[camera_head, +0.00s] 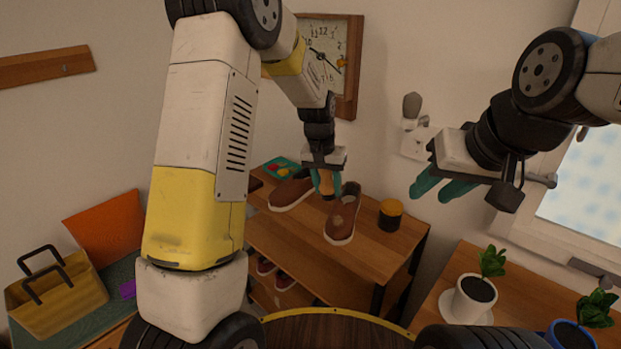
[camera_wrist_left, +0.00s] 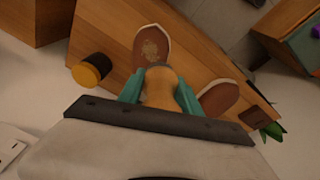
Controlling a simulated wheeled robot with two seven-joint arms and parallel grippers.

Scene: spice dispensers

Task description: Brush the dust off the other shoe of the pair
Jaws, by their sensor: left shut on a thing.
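Two brown shoes with pale soles stand on the wooden shelf top. The right shoe (camera_head: 343,219) has a pale dusty patch on its toe, which also shows in the left wrist view (camera_wrist_left: 152,46). The left shoe (camera_head: 289,194) looks clean where visible; in the left wrist view (camera_wrist_left: 219,97) it is partly covered. My left gripper (camera_head: 326,184) is shut on a brush with a tan wooden handle (camera_wrist_left: 159,86), held above and between the shoes. The brush's bristles are mostly hidden. My right gripper (camera_head: 442,187) is raised at the right, teal fingers apart, with nothing seen between them.
A dark jar with a yellow lid (camera_head: 390,214) stands right of the shoes on the shelf top (camera_head: 372,254). Potted plants (camera_head: 475,296) stand at the right, a yellow basket (camera_head: 57,294) at the left.

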